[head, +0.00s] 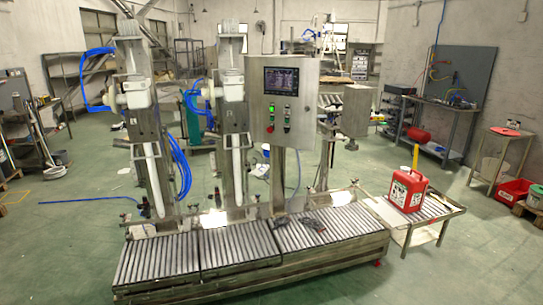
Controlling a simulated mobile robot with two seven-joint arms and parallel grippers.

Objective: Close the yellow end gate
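A yellow upright bar (415,157), which looks like the yellow end gate, shows near the right end of the roller line. It stands upright just above and behind the red canister (407,190); its lower part is hidden by the canister. I cannot tell from this view how it is hinged. The red canister, with a white label, stands upright on the low side table (385,212) at the right end of the roller conveyor (232,247). Neither of my grippers shows in the head view.
Two filling columns (152,150) (237,140) and a control box (284,95) stand behind the conveyor. Small dark objects (312,225) lie on the right rollers. A workbench (440,112) and a small table (508,132) stand at the right. The green floor in front right is clear.

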